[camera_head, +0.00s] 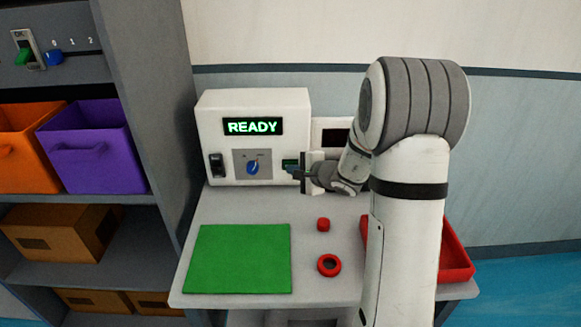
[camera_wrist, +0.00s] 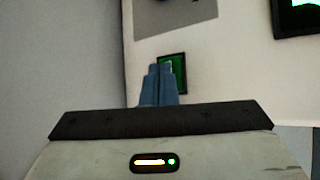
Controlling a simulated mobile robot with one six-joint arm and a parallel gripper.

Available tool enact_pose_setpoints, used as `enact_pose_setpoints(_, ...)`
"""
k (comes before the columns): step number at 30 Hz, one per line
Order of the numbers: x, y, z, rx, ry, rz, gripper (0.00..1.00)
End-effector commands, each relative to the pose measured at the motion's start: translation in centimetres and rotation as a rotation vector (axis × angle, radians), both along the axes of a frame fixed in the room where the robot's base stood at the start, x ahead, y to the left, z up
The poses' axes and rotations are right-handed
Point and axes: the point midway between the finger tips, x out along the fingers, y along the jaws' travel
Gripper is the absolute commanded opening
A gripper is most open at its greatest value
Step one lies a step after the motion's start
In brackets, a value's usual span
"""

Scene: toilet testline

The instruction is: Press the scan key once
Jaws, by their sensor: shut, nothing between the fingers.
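A white machine (camera_head: 215,112) stands at the back of the table, its display (camera_head: 252,126) reading "READY". A small green key in a dark frame (camera_head: 290,162), which seems to be the scan key, is on the right of its front. My gripper (camera_head: 289,169) is shut and empty, its blue fingertips at the key. In the wrist view the fingers (camera_wrist: 160,70) overlap the left part of the green key (camera_wrist: 180,68) and hide it. I cannot tell whether they touch it.
A blue knob (camera_head: 253,167) on a grey plate and a black rocker switch (camera_head: 216,165) are left of the key. On the table are a green mat (camera_head: 238,260), a red cube (camera_head: 323,225), a red ring (camera_head: 329,265) and a red tray (camera_head: 456,252). A shelf (camera_head: 150,110) stands left.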

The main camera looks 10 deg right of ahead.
Motion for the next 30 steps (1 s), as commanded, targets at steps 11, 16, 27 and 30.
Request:
enact_pose_setpoints(11, 0.2, 0.0, 0.0, 0.0, 0.001, -0.001, 0.0)
enact_pose_setpoints(16, -0.1, 0.0, -0.1, 0.001, 0.0, -0.002, 0.0)
enact_pose_setpoints(27, -1.4, 0.3, 0.0, 0.0, 0.001, -0.001, 0.0)
enact_pose_setpoints(30, -1.4, 0.3, 0.0, 0.0, 0.001, -0.001, 0.0)
